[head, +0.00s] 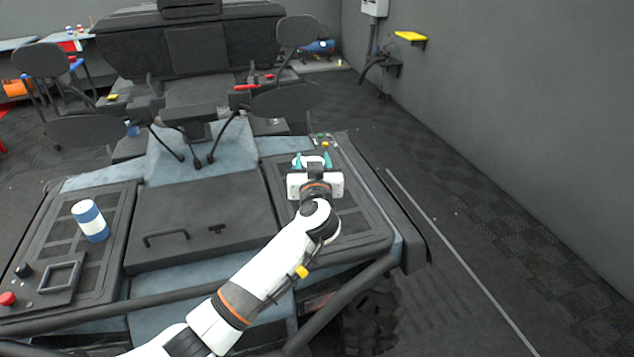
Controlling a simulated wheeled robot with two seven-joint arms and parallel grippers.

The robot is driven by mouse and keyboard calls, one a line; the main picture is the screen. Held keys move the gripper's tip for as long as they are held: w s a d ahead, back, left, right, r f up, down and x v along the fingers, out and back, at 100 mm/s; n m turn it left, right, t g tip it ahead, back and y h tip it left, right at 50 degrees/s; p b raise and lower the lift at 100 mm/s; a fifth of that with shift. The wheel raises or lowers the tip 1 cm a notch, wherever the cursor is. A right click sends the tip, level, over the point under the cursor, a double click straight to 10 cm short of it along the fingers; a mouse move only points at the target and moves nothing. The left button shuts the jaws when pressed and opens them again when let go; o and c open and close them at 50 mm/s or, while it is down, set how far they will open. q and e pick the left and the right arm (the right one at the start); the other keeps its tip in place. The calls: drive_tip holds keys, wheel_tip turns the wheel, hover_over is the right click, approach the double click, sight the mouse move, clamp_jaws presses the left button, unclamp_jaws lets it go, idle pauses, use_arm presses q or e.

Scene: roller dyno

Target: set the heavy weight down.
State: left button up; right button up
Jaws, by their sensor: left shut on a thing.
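My left gripper (313,161) is over the right grille panel of the dark machine, near its far end. Its teal fingertips are shut on the heavy weight, of which only a small pale part (311,160) shows between them. The gripper's own body hides the rest, and I cannot tell whether the weight touches the panel. The right grille panel (364,214) is bare on its near part. My right gripper is not in view.
A closed lid with a handle (166,238) lies between the panels. Small green and yellow pieces (323,140) are just beyond my gripper.

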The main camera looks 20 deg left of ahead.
use_arm(q)
drive_tip(key=f, duration=0.4)
drive_tip(key=shift+s+d+f, duration=0.1)
drive_tip(key=shift+s+f, duration=0.1)
drive_tip(key=shift+f, duration=0.15)
wheel_tip(320, 180, down, 4)
drive_tip(key=shift+w+f+b, duration=0.1)
drive_tip(key=shift+w+b, duration=0.05)
drive_tip(key=shift+b, duration=0.25)
drive_tip(key=shift+f, duration=0.1)
drive_tip(key=shift+f, duration=0.15)
drive_tip(key=o, duration=1.1)
drive_tip(key=shift+c, duration=0.2)
